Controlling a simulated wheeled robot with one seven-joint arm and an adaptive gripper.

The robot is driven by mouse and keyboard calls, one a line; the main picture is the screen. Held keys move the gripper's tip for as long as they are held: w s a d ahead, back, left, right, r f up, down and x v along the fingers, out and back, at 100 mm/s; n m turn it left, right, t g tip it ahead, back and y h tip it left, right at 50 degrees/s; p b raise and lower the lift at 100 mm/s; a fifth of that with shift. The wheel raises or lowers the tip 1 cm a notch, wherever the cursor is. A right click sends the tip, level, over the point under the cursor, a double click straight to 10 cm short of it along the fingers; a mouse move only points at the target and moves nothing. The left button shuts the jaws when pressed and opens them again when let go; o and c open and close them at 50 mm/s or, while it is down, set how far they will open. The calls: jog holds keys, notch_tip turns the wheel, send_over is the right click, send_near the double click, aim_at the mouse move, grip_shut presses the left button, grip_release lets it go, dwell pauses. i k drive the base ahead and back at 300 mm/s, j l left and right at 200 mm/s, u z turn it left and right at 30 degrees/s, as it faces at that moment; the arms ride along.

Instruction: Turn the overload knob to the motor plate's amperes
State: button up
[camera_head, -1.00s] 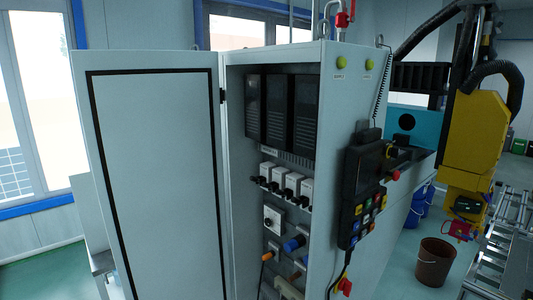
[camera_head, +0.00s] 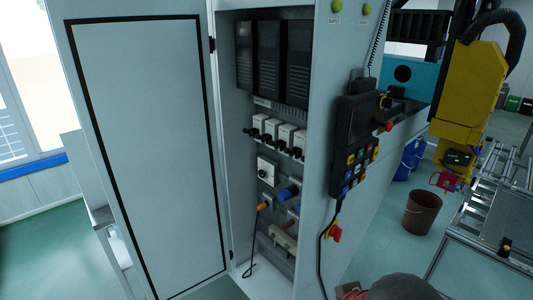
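The open grey cabinet (camera_head: 222,130) stands in the middle of the head view. Inside, a square pale unit with a small dark round knob (camera_head: 264,172) sits below a row of white switch units (camera_head: 275,132). It may be the overload knob; its scale and pointer are too small to read. No motor plate can be made out. A rounded dark grey thing (camera_head: 404,288) is cut off by the bottom edge, and I cannot tell what it is. My gripper is not in view.
The cabinet door (camera_head: 145,150) hangs open to the left. A blue plug (camera_head: 288,193) and an orange-ended cable (camera_head: 262,206) sit below the knob. A control pendant (camera_head: 355,145) hangs on the right side. A brown bucket (camera_head: 419,212) and a metal table (camera_head: 490,225) stand right.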

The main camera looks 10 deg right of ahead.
aim_at(262, 173)
jog(key=i+j+z, duration=0.7)
jog(key=i+j, duration=0.05)
jog(key=i, duration=0.1)
